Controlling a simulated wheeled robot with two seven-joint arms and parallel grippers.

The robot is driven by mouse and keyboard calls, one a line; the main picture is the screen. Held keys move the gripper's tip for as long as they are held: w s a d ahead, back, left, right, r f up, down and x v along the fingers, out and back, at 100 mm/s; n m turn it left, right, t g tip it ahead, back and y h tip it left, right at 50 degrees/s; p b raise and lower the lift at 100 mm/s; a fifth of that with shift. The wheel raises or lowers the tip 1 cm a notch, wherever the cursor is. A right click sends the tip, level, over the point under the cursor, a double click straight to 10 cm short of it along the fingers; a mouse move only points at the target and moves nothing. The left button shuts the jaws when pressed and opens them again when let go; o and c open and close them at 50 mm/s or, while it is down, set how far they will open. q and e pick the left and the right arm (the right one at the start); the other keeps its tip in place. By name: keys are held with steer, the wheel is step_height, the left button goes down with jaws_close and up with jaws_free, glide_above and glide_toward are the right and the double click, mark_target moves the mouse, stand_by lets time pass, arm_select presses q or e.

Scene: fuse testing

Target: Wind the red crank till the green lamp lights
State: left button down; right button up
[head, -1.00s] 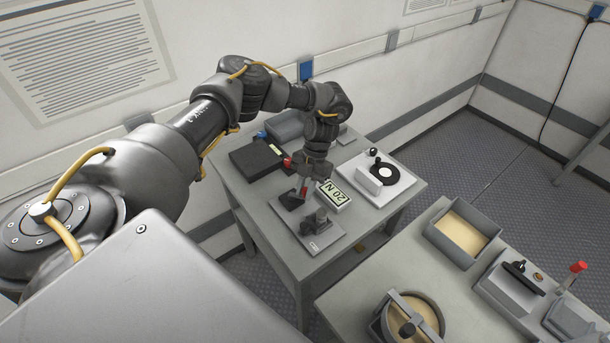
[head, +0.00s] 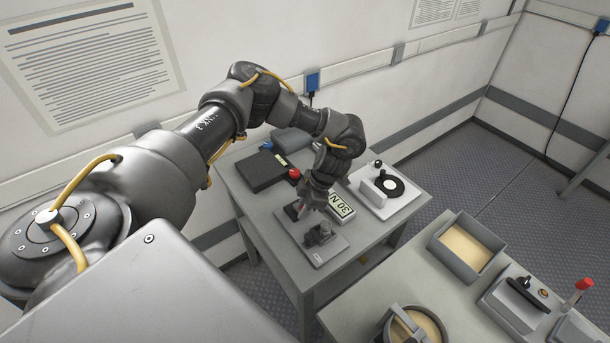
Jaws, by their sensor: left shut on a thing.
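A grey plate (head: 318,262) carries a small mechanism on the left table. A small red part (head: 299,207), which looks like the crank's handle, shows at the fingertips of my left gripper (head: 302,208). The gripper is shut on it, low over the back left of the plate, and hides most of the crank. I cannot make out a lit green lamp. My right gripper is not in view.
A dark box (head: 256,172), a red knob (head: 294,174) and a white device with a black disc (head: 412,196) stand close around my left gripper. The right table holds a tray (head: 462,274), a round pot (head: 415,322) and a red-tipped lever (head: 584,285).

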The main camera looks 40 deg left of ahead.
arm_select(q)
steer(key=shift+s+m, duration=0.15)
steer(key=shift+m, duration=0.25)
steer(key=c, duration=1.3)
jaws_free()
steer(key=shift+a, duration=0.1)
steer(key=b+v, duration=0.2)
steer(key=v, duration=0.8)
steer(key=shift+d+r, duration=0.25)
steer(key=shift+r, duration=0.1)
